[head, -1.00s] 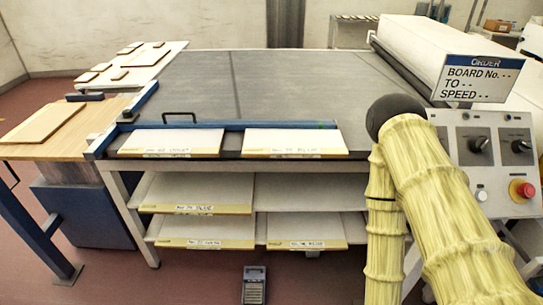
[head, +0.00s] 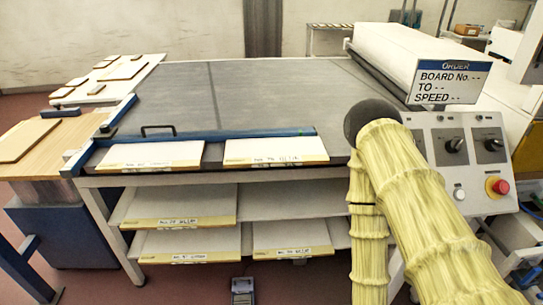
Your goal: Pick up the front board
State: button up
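Two white boards with yellow front edges and handwritten labels lie side by side at the front edge of the grey table: a left board (head: 150,153) and a right board (head: 275,149). The labels are too blurred to read, and I cannot tell which one the task calls the front board. More such boards lie on the shelves below, including an upper left one (head: 180,204), a lower left one (head: 190,242) and a lower right one (head: 290,236). My arm, in a yellow sleeve, rises at the right. My gripper is not in view.
A blue rail (head: 230,134) with a black handle runs behind the two front boards. The grey tabletop (head: 270,95) behind it is bare. A control panel (head: 465,150) with a red button and an order sign (head: 448,82) stand right. A wooden side table (head: 45,150) stands left.

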aim_at(298, 151)
jog(key=u, duration=2.3)
jog(key=i, duration=2.6)
jog(key=z, duration=3.05)
